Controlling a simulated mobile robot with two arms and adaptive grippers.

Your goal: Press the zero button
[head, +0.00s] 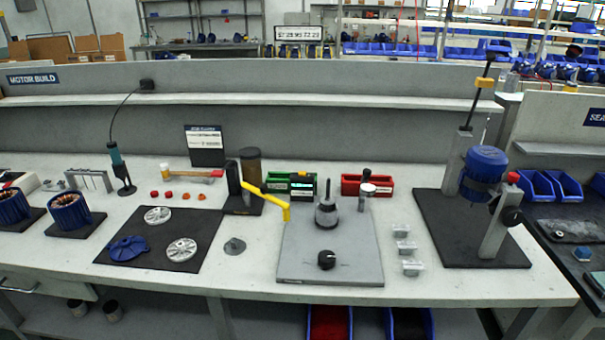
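No button marked zero can be made out at this size. A grey base plate (345,262) at the middle of the bench carries a grey metal spindle part (326,212) and a black knob (326,259). Behind it stands a small black box with a lit greenish strip (303,183), which looks like a readout; any buttons on it are too small to tell. Neither of my grippers is in view.
A yellow lever (268,199) reaches over the plate's left edge from a black stand (247,180). Green and red (352,184) bins stand behind. A press with a blue motor (483,170) stands at right. A black mat (160,256) with discs lies at left.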

